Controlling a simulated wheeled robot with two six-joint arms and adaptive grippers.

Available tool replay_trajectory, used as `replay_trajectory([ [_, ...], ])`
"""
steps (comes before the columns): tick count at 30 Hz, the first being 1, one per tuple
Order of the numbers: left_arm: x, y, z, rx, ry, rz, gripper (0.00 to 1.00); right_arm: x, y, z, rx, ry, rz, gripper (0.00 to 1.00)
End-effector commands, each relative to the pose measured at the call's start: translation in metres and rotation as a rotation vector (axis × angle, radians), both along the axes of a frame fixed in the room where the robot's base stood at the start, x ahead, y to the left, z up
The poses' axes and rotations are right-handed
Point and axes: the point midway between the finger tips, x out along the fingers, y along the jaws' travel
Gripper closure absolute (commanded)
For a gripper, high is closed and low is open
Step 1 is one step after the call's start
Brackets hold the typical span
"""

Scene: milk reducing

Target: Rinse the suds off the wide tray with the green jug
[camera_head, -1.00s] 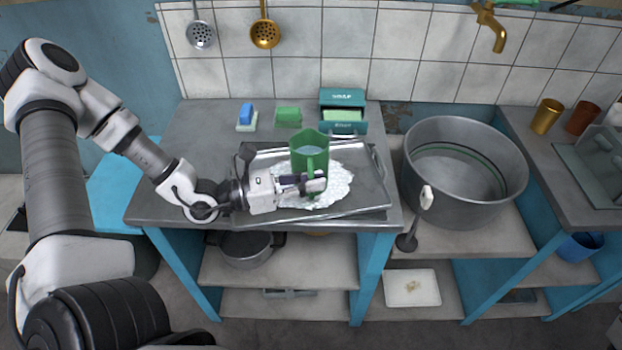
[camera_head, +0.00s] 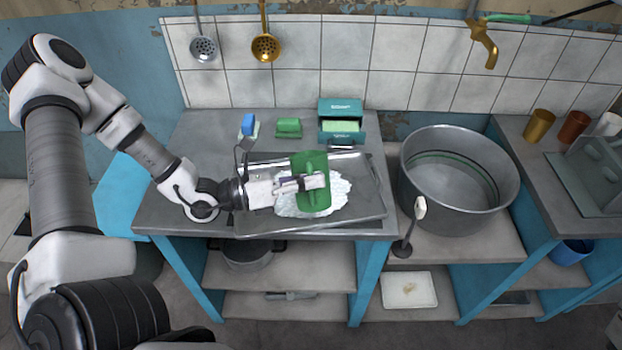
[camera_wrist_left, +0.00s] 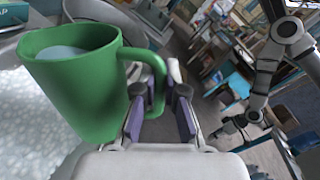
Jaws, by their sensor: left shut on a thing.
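The green jug (camera_head: 314,190) is tilted over the wide metal tray (camera_head: 366,217) in the head view. My left gripper (camera_head: 312,182) is shut on its handle. The left wrist view shows the jug (camera_wrist_left: 80,90) large, with pale liquid inside, and my left gripper's fingers (camera_wrist_left: 160,112) at the handle. White suds (camera_head: 342,192) lie in the middle of the tray, partly hidden by the jug and gripper. In the left wrist view, my right arm's end (camera_wrist_left: 235,125) is small and far off; its jaws cannot be made out.
A large metal pot (camera_head: 458,215) is at the right. Ladles hang on the wall.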

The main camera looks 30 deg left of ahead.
Motion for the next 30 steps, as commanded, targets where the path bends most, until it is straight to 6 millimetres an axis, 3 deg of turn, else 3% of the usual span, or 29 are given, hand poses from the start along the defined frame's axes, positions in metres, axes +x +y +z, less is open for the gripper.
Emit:
replay_trajectory([
  [19,0.016,0.017,0.018,-0.301,0.289,-0.002,1.0,0.0,0.0,0.033,0.0,0.0,0.0,0.65],
  [30,0.025,0.026,0.015,-0.404,0.387,-0.001,1.0,0.0,0.0,0.029,0.0,0.0,0.0,0.65],
])
